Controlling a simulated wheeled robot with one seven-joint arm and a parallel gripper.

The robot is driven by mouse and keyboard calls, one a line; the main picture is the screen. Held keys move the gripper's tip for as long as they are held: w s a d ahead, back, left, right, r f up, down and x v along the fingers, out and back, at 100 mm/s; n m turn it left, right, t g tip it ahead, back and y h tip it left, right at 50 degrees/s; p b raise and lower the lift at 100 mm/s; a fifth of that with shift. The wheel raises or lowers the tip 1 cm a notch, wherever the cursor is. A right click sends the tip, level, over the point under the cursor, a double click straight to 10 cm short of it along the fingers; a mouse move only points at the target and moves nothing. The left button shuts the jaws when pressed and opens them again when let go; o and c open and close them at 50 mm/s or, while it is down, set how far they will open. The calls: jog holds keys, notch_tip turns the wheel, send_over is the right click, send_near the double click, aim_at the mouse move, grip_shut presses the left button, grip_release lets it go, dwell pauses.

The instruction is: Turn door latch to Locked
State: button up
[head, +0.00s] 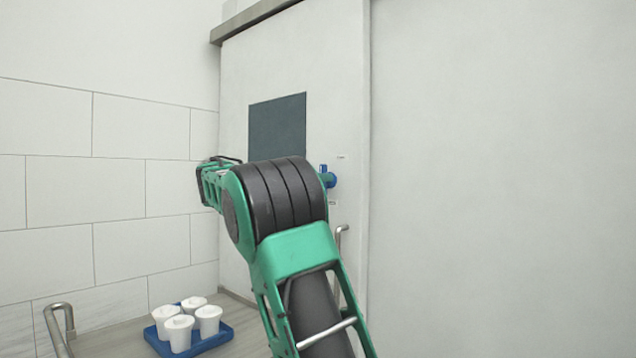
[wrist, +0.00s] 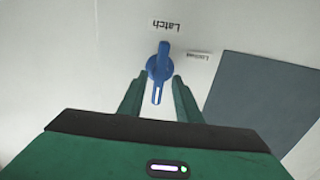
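The blue door latch (head: 328,177) sits on the pale door, right of the dark window, partly covered by my arm in the head view. In the wrist view the latch (wrist: 158,68) is a round knob with a bar handle that runs roughly up and down the picture, with a white line on its lower end. An upside-down "Latch" label is above it, and a small label that seems to read "Locked" (wrist: 197,56) is to its right. My gripper (wrist: 159,80) is open, its green fingers on either side of the handle's lower end. I cannot tell whether they touch it.
The dark window panel (head: 277,127) is flat on the door (head: 340,90). A metal door handle (head: 341,232) is below the latch, behind my arm. A blue tray (head: 215,341) with several white cups stands lower left, near a metal rail (head: 58,325).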

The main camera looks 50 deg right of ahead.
jog(key=shift+w+d, duration=0.1)
jog(key=shift+d, duration=0.85)
grip_shut()
